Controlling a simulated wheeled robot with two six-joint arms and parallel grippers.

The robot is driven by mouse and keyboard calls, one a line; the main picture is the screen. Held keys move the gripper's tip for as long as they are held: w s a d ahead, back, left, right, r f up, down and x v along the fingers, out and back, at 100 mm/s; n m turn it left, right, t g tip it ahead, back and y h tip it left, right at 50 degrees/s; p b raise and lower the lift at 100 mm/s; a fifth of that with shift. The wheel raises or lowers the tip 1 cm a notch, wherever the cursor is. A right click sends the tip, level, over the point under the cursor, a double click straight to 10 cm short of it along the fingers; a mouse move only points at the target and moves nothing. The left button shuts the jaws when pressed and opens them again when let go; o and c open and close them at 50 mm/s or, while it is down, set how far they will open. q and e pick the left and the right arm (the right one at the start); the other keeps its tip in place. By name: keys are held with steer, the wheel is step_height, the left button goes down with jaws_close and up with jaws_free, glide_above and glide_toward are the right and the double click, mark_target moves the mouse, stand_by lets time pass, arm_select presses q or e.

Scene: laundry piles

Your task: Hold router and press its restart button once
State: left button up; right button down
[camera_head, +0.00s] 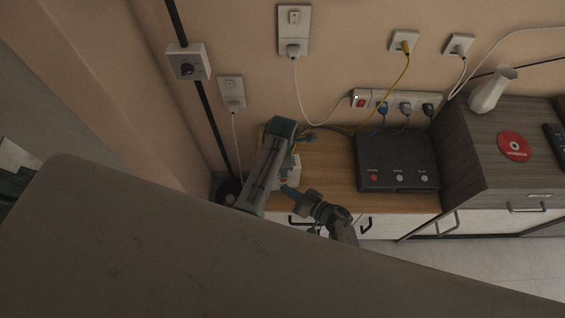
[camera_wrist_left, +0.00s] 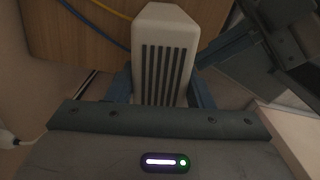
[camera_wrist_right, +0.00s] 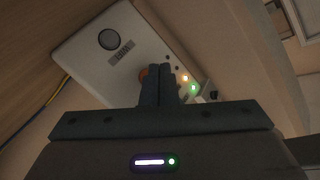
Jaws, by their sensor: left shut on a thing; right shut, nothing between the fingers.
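The router (camera_wrist_left: 165,60) is a white box with dark vent slots. My left gripper (camera_wrist_left: 162,88) is shut on it, one finger on each side. In the head view the router (camera_head: 294,172) shows as a small white patch, mostly hidden by my left arm. In the right wrist view the router (camera_wrist_right: 85,55) shows a dark round spot, a label and lit orange and green lights. An orange-red round button (camera_wrist_right: 144,73) shows partly behind the fingertips of my right gripper (camera_wrist_right: 160,68). That gripper is shut and empty, close to the button; contact cannot be told.
A wooden cabinet top (camera_head: 325,165) lies below the router. A black box (camera_head: 397,162) with several buttons stands at its right. A power strip (camera_head: 370,99) with cables is behind. A white vase (camera_head: 492,90) and red disc (camera_head: 514,146) are on the grey cabinet.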

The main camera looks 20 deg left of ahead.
steer(key=s+d, duration=0.1)
steer(key=s, duration=0.2)
steer(key=s+d, duration=0.1)
steer(key=s, duration=0.1)
steer(key=shift+s+d, duration=0.2)
steer(key=shift+d, duration=0.1)
stand_by(0.9)
arm_select(q)
steer(key=o, duration=1.2)
steer(key=shift+o, duration=0.2)
